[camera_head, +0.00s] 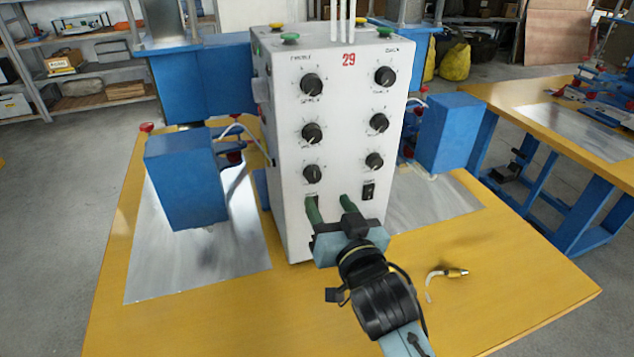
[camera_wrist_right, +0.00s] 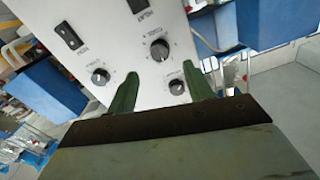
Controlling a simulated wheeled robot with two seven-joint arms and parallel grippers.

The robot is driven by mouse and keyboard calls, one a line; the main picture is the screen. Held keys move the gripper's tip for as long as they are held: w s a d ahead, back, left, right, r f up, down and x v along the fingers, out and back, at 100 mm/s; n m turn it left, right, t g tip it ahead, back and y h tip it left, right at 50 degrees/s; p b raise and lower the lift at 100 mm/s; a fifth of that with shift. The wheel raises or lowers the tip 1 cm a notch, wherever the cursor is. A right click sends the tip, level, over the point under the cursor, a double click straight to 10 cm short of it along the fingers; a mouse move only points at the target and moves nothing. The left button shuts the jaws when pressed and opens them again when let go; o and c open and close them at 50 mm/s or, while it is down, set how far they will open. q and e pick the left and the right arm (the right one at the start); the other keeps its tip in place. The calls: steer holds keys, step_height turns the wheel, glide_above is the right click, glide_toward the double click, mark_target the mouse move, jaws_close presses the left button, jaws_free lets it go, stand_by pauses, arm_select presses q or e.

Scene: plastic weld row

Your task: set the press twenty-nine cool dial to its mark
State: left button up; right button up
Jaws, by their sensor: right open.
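The press control box (camera_head: 285,215) is a white upright cabinet with a red 29 and two columns of black dials. A lower left dial (camera_head: 312,173) stands just above my right gripper (camera_head: 329,201). The small labels are too blurred to tell which dial is the cool one or where its mark is. My right gripper is open, with green fingers pointing at the lower panel and nothing between them. In the right wrist view, a black dial (camera_wrist_right: 159,49) shows between and beyond the fingertips (camera_wrist_right: 161,70). My left gripper is out of view.
Blue press units (camera_head: 185,180) (camera_head: 448,133) flank the box on the yellow table (camera_head: 300,320). A small brass-ended cable (camera_head: 455,273) lies at the right front. The front table area is mostly free.

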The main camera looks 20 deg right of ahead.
mark_target(314, 178)
steer(key=w, duration=0.6)
steer(key=shift+a, duration=0.1)
steer(key=shift+w, duration=0.6)
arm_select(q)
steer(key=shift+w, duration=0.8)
arm_select(e)
steer(key=shift+w, duration=0.1)
steer(key=c, duration=1)
